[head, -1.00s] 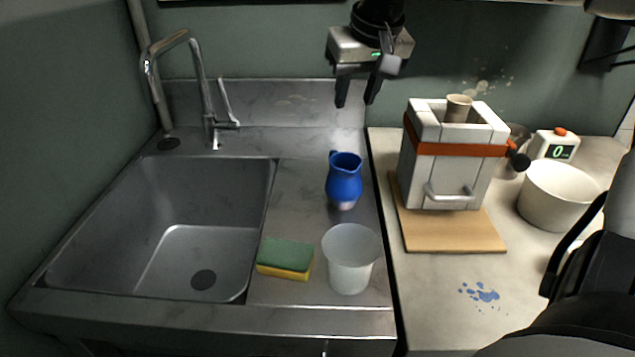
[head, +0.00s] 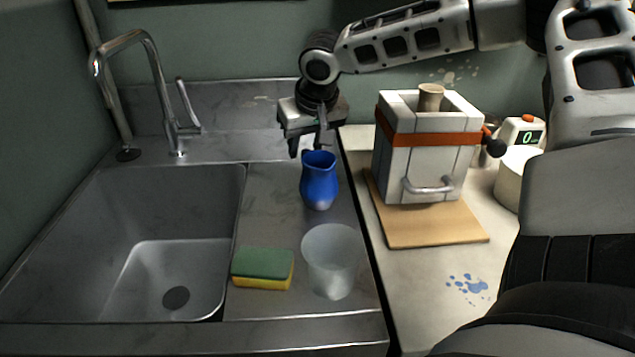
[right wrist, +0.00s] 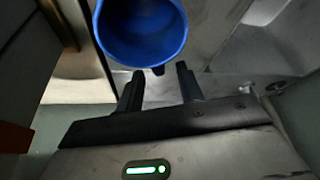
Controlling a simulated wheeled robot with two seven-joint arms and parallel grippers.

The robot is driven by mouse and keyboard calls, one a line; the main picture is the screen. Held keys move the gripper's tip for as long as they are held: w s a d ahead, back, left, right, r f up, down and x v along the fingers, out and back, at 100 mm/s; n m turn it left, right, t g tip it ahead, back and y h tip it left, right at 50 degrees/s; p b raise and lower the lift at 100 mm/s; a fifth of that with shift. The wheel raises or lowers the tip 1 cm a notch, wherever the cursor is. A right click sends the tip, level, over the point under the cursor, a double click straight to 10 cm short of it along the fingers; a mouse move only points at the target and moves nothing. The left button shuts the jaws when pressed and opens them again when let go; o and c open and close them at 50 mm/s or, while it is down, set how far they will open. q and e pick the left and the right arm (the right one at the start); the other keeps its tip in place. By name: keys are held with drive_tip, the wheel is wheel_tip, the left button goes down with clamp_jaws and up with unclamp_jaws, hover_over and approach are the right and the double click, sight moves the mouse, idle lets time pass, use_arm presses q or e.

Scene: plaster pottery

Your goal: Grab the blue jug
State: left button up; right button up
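The blue jug (head: 319,182) stands upright on the steel drainboard to the right of the sink. My right gripper (head: 308,148) is just behind and above the jug's rim in the head view, pointing down. In the right wrist view the fingers (right wrist: 158,85) are apart with nothing gripped between them, and the jug (right wrist: 140,35) is just beyond their tips, its open mouth facing the camera. Whether a finger touches the jug I cannot tell. My left gripper is not in view.
A translucent cup (head: 331,262) and a green and yellow sponge (head: 263,268) are in front of the jug. The sink (head: 160,230) is to the left.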

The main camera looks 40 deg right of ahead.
drive_tip(key=x, duration=0.3)
drive_tip(key=shift+s+a+f, duration=0.1)
drive_tip(key=shift+f, duration=0.3)
clamp_jaws()
drive_tip(key=shift+r, duration=0.25)
